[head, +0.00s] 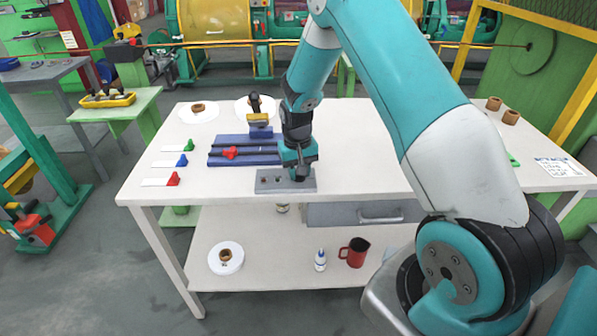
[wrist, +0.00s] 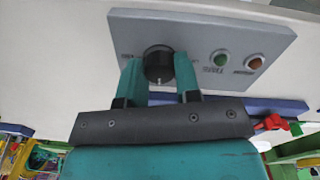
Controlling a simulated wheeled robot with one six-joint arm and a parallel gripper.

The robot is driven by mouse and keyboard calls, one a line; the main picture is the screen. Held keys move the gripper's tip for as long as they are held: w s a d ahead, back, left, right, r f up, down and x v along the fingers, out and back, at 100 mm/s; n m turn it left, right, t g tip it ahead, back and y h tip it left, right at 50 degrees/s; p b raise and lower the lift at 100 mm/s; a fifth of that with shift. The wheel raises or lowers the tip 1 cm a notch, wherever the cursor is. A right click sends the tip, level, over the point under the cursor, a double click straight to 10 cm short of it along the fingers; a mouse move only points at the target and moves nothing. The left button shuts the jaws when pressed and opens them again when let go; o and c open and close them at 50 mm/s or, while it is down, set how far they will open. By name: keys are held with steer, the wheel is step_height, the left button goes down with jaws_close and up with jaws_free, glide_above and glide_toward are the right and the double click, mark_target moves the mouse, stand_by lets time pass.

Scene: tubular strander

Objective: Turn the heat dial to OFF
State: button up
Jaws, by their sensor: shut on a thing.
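The heat dial (wrist: 158,60) is a black round knob on a grey panel (wrist: 200,30). A pale mark on the dial points down in the wrist view. Small lettering beside the dial is too blurred to read, so I cannot tell which setting the mark is at. My gripper (wrist: 156,74) is shut on the dial, with one teal finger on each side. In the head view the panel (head: 264,187) lies at the front edge of the white table, and my gripper (head: 297,175) is over its right part, hiding the dial.
A green button (wrist: 219,58) and an orange button (wrist: 254,63) sit on the same panel. A blue fixture (head: 222,158) with a red part stands just behind it.

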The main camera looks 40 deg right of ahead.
steer(key=n, duration=0.4)
steer(key=shift+w+n, duration=0.1)
steer(key=shift+n, duration=0.2)
steer(key=n, duration=0.4)
steer(key=shift+n+b, duration=0.3)
steer(key=shift+b, duration=0.05)
steer(key=n, duration=0.4)
steer(key=shift+t, duration=0.3)
steer(key=shift+d+r+n, duration=0.1)
steer(key=shift+n, duration=2)
steer(key=o, duration=0.9)
steer(key=r, duration=0.5)
steer(key=r+b, duration=0.1)
steer(key=r, duration=0.5)
steer(key=r+b, duration=0.1)
steer(key=r, duration=0.5)
steer(key=shift+s+r, duration=0.15)
steer(key=shift+s, duration=0.25)
